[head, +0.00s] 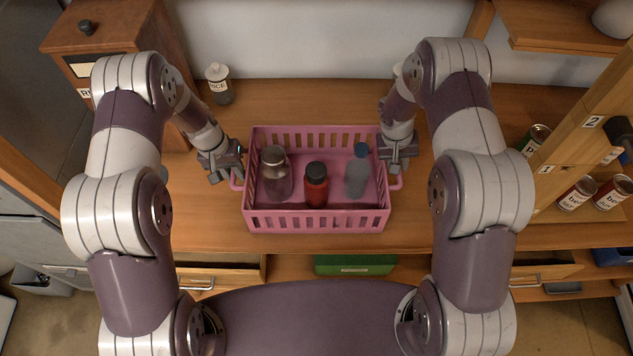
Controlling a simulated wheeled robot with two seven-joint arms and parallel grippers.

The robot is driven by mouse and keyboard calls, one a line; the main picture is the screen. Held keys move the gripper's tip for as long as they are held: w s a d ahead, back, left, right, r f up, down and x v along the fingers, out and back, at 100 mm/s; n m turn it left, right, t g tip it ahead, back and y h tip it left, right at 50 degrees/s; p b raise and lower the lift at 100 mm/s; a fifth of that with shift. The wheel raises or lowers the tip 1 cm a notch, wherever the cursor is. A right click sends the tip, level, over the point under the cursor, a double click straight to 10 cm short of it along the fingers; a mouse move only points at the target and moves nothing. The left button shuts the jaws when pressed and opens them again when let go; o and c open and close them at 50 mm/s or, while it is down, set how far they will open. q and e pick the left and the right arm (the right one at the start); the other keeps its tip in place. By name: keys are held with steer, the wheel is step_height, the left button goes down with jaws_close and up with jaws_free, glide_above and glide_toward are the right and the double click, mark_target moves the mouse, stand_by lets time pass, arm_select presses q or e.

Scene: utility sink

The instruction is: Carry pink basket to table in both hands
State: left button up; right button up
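The pink basket (316,220) stands upright on the wooden table in the head view, with slotted walls and a loop handle at each short end. It holds a grey jar (277,178), a red bottle (316,190) and a translucent bottle with a blue cap (356,178). My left gripper (228,174) is beside the left handle (237,182), its fingers apart; nothing shows between them. My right gripper (398,165) is over the basket's right end, close to the right handle (397,181). Its fingertips are too small and foreshortened to tell whether they are apart.
A shaker bottle (219,84) stands at the table's back left, near a wooden box (115,35). Cans (578,193) stand on a numbered wooden rack at right. A green box (354,265) sits below the table's front edge. The table behind the basket is clear.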

steer(key=shift+a, duration=0.1)
arm_select(q)
jaws_close()
arm_select(e)
jaws_close()
arm_select(q)
steer(key=shift+r, duration=0.15)
arm_select(e)
steer(key=shift+r, duration=0.2)
